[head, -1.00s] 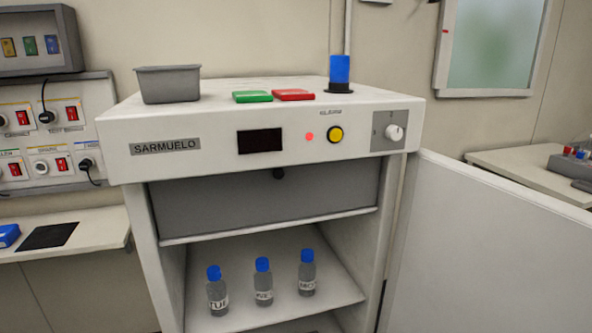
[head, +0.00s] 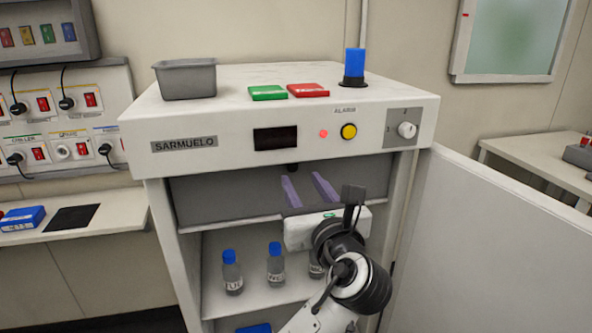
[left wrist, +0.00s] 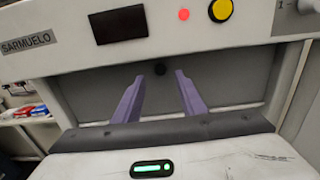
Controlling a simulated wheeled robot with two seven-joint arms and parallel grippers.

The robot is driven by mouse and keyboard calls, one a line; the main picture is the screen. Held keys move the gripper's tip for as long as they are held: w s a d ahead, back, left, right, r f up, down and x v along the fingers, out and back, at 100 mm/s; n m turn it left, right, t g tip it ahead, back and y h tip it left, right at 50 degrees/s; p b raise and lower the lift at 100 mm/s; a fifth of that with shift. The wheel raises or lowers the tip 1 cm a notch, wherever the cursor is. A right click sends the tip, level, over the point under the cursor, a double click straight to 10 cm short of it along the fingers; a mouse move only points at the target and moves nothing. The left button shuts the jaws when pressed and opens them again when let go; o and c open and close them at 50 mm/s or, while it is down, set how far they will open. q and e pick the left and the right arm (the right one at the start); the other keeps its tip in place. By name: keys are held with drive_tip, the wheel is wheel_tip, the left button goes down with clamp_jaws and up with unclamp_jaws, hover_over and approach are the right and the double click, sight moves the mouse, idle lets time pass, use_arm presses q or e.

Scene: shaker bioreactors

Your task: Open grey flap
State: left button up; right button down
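The grey flap (head: 225,200) is a wide panel below the cabinet's front control strip, and it looks shut. It also shows in the left wrist view (left wrist: 225,88). My right gripper is out of view.
The open cabinet door (head: 500,250) stands to the right of the arm. Blue-capped bottles (head: 232,275) stand on the shelf below; one is partly hidden by my arm. The control strip (head: 215,125) overhangs the flap. A grey bin (head: 187,80) sits on top.

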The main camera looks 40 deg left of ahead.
sight(293, 167)
use_arm(q)
drive_tip(key=x, duration=0.6)
clamp_jaws()
